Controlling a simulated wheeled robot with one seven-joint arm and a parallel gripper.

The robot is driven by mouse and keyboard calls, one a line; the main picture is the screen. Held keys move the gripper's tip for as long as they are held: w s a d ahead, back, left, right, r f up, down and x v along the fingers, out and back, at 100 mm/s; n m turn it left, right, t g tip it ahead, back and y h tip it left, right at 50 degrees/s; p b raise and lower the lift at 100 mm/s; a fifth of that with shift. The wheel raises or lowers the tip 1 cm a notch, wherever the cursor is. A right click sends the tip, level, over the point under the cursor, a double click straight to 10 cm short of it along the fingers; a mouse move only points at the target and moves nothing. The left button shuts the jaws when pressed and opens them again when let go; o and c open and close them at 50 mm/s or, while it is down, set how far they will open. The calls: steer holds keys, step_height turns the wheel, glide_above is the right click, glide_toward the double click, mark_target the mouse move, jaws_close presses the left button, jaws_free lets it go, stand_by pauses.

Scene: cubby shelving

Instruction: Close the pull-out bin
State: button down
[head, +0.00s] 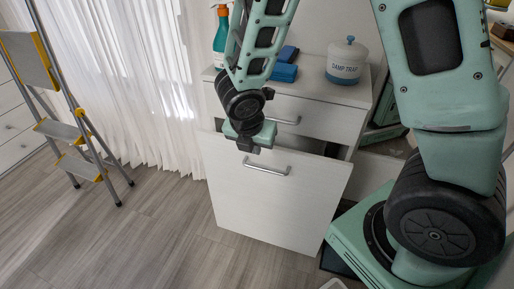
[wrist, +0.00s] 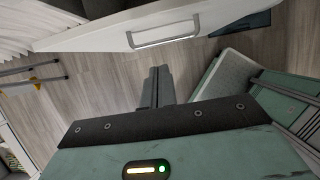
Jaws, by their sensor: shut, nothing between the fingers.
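The pull-out bin (head: 280,205) is a tall white front under a drawer in a white cabinet, with a metal bar handle (head: 267,168). It stands out from the cabinet, with a dark gap behind its top edge. In the wrist view the bin front (wrist: 105,36) runs across the top, with its handle (wrist: 165,33) and a dark opening behind it. My gripper (head: 250,147) is at the bin's top edge in the head view, above the handle. In the wrist view its fingers (wrist: 159,72) are together and empty, below the handle. Contact with the front cannot be told.
A closed drawer (head: 310,118) sits above the bin. On the cabinet top stand a damp trap tub (head: 346,65), a spray bottle (head: 221,35) and blue items (head: 285,65). A stepladder (head: 75,130) stands left by the curtain. The wood floor (head: 150,235) before the bin is clear.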

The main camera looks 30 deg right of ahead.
mark_target(263, 150)
steer(key=w+d+f+b, duration=0.1)
steer(key=f, duration=0.1)
steer(key=w+d+f, duration=0.1)
steer(key=f, duration=0.1)
steer(key=w+d+f+b, duration=0.1)
steer(key=d+f, duration=0.1)
steer(key=f, duration=0.1)
steer(key=shift+w+d+b, duration=0.1)
steer(key=shift+b, duration=0.25)
steer(key=shift+w+d, duration=0.5)
steer(key=shift+d, duration=0.05)
steer(key=w+d+p, duration=0.1)
steer(key=d, duration=0.1)
steer(key=w+d, duration=0.1)
steer(key=w, duration=0.1)
steer(key=shift+d+p, duration=0.35)
steer(key=shift+s+a, duration=0.1)
